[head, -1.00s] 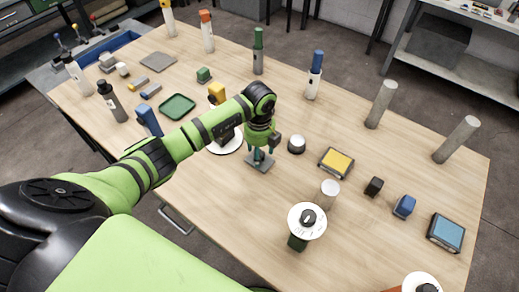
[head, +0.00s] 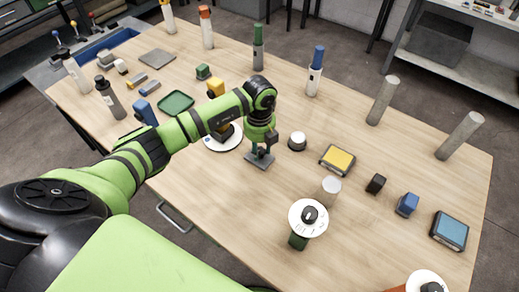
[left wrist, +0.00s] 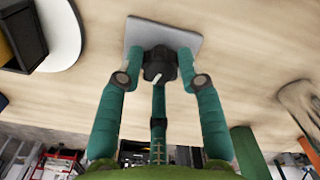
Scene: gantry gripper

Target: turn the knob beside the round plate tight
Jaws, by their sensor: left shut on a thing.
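The black knob (left wrist: 160,66) stands on a small grey square base (left wrist: 148,34) on the wooden table. A pale mark on the knob's front points down and slightly left in the left wrist view. The round white plate (head: 212,145) lies just left of the base, with a dark block (head: 225,132) on it; its edge also shows in the left wrist view (left wrist: 66,32). My left gripper (head: 259,154) points down over the base (head: 260,163), its teal fingers shut around the knob. In the head view the fingers mostly hide the knob. My right gripper is not seen.
A white-topped round button (head: 297,139) and a yellow-topped box (head: 338,159) stand right of my gripper. A second white disc with a dark knob (head: 309,215) is nearer. A green tray (head: 176,103) lies at left, and bottles and grey posts stand farther back.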

